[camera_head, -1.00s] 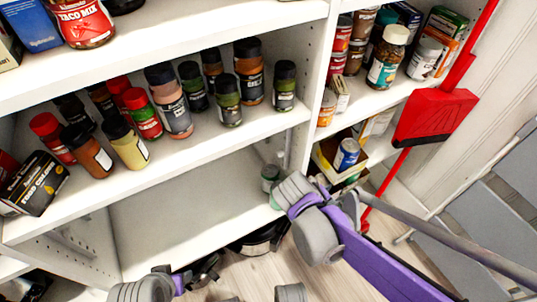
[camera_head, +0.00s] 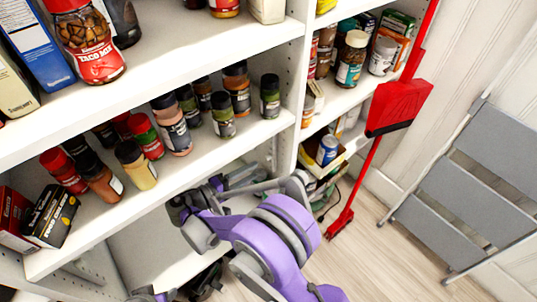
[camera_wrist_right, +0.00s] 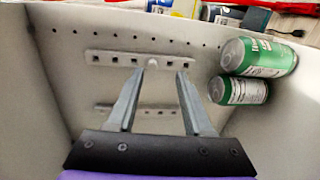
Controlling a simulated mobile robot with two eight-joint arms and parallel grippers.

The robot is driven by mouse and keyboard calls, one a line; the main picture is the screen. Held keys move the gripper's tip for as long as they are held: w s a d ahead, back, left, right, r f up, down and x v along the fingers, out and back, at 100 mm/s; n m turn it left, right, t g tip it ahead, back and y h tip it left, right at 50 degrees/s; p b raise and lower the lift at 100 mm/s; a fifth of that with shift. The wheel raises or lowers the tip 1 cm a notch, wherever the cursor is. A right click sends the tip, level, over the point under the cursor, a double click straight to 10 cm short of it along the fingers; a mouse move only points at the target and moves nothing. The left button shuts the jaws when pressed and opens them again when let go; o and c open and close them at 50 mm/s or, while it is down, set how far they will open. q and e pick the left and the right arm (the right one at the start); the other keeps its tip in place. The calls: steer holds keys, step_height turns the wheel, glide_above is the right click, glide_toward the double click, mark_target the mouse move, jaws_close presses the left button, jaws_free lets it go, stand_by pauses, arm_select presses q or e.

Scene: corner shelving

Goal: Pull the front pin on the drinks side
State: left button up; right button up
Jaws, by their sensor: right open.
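In the right wrist view my right gripper (camera_wrist_right: 155,75) is open. Its two grey fingers have nothing between them. A pale wall with rows of small holes lies ahead of it. A pale strip with dark square openings (camera_wrist_right: 110,58) runs across that wall, and a small round knob (camera_wrist_right: 152,62), possibly the pin, shows between the fingertips; I cannot tell whether they touch. Two green cans (camera_wrist_right: 262,56) lie to the right. In the head view my right gripper (camera_head: 218,184) is partly hidden at the lower shelf bay. Only part of my left arm shows at the bottom edge.
Spice jars (camera_head: 172,125) stand on the middle shelf (camera_head: 190,172) above my right arm. A white divider (camera_head: 290,100) stands right of the bay. A red dustpan (camera_head: 398,105) and a grey folding step (camera_head: 465,190) are at the right. Floor is clear between them.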

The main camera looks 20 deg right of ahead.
mark_target(266, 159)
steer(key=shift+a+t+h, duration=0.3)
steer(key=shift+a+h, duration=0.5)
steer(key=shift+a, duration=0.8)
steer(key=shift+x, duration=4.5)
jaws_close()
steer(key=shift+s+a+f, duration=0.1)
steer(key=shift+a, duration=0.1)
steer(key=shift+v, duration=2.8)
